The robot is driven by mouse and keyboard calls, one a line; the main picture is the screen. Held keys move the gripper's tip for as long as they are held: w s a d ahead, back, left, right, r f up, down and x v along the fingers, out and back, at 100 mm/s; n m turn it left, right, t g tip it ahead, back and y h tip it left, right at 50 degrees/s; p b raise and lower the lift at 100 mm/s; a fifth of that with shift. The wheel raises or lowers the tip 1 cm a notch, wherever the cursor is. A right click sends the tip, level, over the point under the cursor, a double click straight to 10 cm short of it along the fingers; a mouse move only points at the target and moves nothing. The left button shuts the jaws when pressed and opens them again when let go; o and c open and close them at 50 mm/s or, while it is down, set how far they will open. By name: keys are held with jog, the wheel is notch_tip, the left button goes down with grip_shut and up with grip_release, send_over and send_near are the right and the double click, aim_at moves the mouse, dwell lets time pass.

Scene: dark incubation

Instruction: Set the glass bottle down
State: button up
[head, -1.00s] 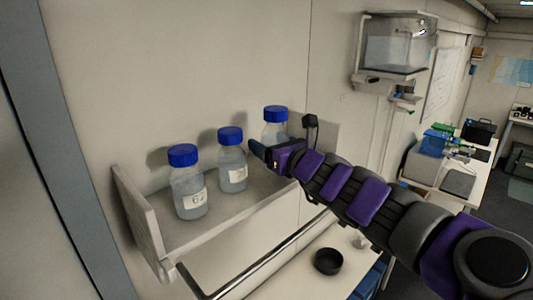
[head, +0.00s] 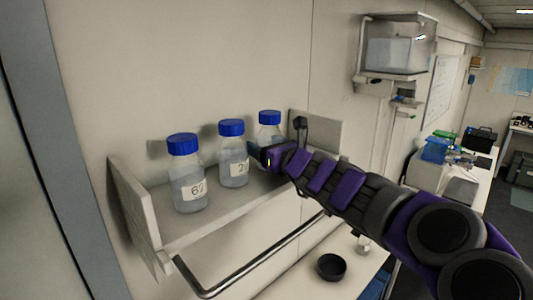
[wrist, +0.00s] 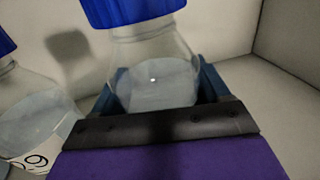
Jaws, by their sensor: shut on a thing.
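A glass bottle with a blue cap (head: 269,131) is at the right end of the wall shelf (head: 190,232). My gripper (head: 257,153) is shut around its body from the front right. In the wrist view the same bottle (wrist: 155,88) stands roughly upright between the blue fingers (wrist: 160,97). Its base is hidden, so I cannot tell whether it touches the shelf. Two similar labelled bottles stand on the shelf to its left: a middle one (head: 233,168) close by and a left one (head: 187,185).
The shelf has an end wall (head: 133,215) on the left and a metal rail (head: 255,262) along its front. Below is a bench with a black round dish (head: 331,267). A clear box (head: 398,45) hangs on the wall at the upper right.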

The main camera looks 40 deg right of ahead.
jog(key=shift+a+r, duration=0.1)
jog(key=o, duration=1.4)
jog(key=shift+d, duration=0.2)
jog(key=shift+s, duration=0.15)
jog(key=s+a, duration=0.1)
jog(key=s, duration=1)
jog(key=shift+s+a+p, duration=0.3)
jog(key=shift+s+p, duration=0.1)
jog(key=shift+p, duration=0.05)
